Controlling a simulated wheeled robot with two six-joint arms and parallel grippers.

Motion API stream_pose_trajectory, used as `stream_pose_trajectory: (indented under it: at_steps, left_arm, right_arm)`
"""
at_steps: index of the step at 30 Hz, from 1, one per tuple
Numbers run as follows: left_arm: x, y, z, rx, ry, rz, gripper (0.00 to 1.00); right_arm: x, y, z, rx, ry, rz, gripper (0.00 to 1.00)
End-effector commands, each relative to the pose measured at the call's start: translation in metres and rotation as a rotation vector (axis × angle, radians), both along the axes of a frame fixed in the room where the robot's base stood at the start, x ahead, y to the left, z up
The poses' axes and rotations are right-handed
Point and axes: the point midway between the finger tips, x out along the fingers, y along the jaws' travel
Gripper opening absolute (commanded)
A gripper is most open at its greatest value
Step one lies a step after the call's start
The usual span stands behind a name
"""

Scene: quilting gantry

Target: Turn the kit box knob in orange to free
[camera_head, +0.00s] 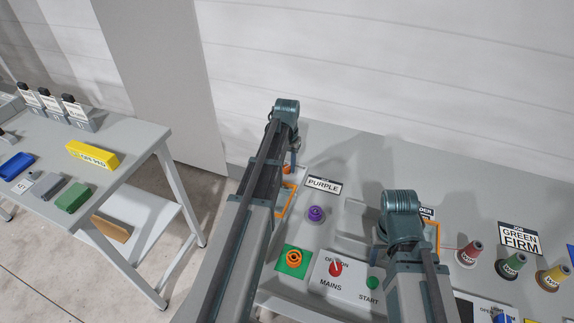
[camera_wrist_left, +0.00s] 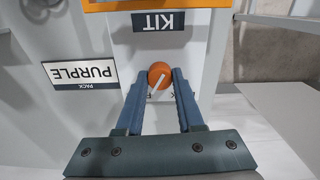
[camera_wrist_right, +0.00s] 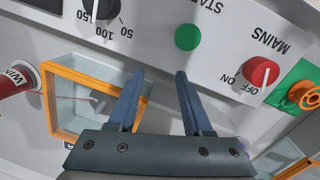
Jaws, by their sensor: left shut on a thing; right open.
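The orange round knob (camera_wrist_left: 159,69) with a white pointer bar shows in the left wrist view, on a pale wall below the upside-down KIT label (camera_wrist_left: 160,21). Its pointer lies slanted in the picture. My left gripper (camera_wrist_left: 160,78) is shut on this knob, one finger on each side. In the head view my left arm mostly hides the knob and the gripper. An orange frame (camera_wrist_left: 155,5) runs along the top edge of the left wrist view. My right gripper (camera_wrist_right: 159,73) is open and empty above the control panel.
A purple spool (camera_head: 315,214) stands by the PURPLE card (camera_head: 324,186). Red, green and yellow thread cones (camera_head: 511,264) stand at right.

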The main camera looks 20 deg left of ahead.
Motion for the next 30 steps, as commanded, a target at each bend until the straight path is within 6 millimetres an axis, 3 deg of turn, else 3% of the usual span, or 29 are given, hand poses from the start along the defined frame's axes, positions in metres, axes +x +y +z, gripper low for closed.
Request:
stream_pose_trajectory:
  at_steps: [1, 6, 20, 30]
  left_arm:
    - [0.0, 0.0, 0.0, 0.0, 0.0, -0.002, 0.4]
    - [0.0, 0.0, 0.0, 0.0, 0.0, -0.001, 0.67]
    - [0.0, 0.0, 0.007, 0.0, 0.0, 0.0, 0.67]
    - [0.0, 0.0, 0.046, 0.0, 0.0, 0.0, 0.67]
  right_arm:
    - [0.0, 0.0, 0.0, 0.0, 0.0, 0.0, 0.5]
    - [0.0, 0.0, 0.0, 0.0, 0.0, 0.0, 0.5]
    - [0.0, 0.0, 0.007, 0.0, 0.0, 0.0, 0.5]
    - [0.0, 0.0, 0.046, 0.0, 0.0, 0.0, 0.5]
